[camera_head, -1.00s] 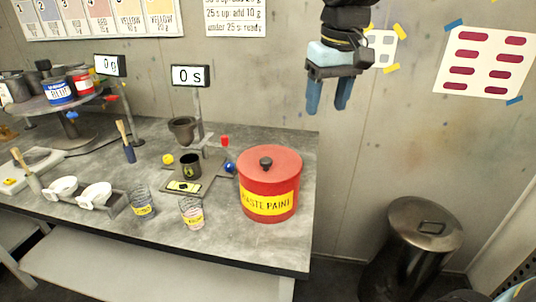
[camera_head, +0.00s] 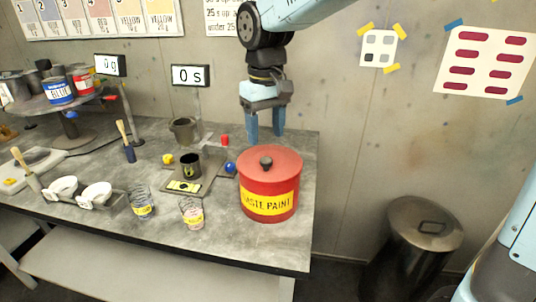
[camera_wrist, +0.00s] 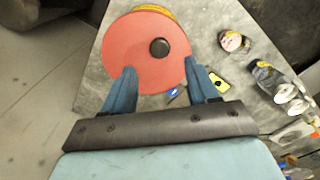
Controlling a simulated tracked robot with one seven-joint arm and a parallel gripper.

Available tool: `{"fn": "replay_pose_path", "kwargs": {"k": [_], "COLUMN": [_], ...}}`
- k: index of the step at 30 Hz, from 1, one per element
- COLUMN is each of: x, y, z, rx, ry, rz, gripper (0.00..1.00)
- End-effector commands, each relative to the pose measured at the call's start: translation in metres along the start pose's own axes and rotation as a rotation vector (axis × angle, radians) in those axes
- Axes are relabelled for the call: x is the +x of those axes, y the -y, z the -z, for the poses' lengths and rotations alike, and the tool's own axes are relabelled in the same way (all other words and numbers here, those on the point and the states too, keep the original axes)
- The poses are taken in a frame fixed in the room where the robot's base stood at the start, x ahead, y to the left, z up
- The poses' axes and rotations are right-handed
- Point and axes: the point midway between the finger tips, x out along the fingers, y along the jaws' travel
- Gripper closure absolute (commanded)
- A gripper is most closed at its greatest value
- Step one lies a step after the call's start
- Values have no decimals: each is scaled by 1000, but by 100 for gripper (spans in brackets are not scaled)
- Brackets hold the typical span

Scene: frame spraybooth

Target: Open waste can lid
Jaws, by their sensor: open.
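The red waste paint can (camera_head: 269,186) stands upright on the grey table near its right end. Its red lid (camera_head: 285,160) is on, with a dark round knob (camera_head: 266,163) in the middle. The can's front has a yellow label reading waste paint. My gripper (camera_head: 265,134) points down with blue fingers apart and empty, above and behind the can in the head view. In the wrist view the lid (camera_wrist: 130,60) and knob (camera_wrist: 159,47) lie beyond the open fingers (camera_wrist: 162,80), and nothing is between the fingertips but the view of the lid.
Left of the can are a dark cup (camera_head: 190,165), a blue ball (camera_head: 230,167) and two clear cups (camera_head: 192,212). A display reading 0 s (camera_head: 187,76) stands behind. A metal bin (camera_head: 412,235) stands on the floor at right.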

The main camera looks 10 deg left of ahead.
Motion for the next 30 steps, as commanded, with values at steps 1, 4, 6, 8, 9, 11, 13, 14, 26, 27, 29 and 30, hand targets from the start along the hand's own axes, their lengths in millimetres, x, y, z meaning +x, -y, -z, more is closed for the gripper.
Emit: {"fn": "replay_pose_path", "kwargs": {"k": [1,4,6,8,9,11,13,14,26,27,29,30], "x": [10,27,38,46,51,57,62,64,69,69,69,69], "y": [0,0,0,0,0,0,0,0,-1,-1,-1,-1], "z": [0,-1,0,-1,0,0,0,0,0,0,0,0], "rx": [0,0,0,0,0,0,1,1,2,2,2,2], "ry": [3,3,2,3,1,1,0,1,-1,-1,-1,-1], "rz": [0,0,0,0,0,0,0,0,0,0,0,0], "gripper": [41,41,41,41,41,41,41,41,42,46,52,56]}}
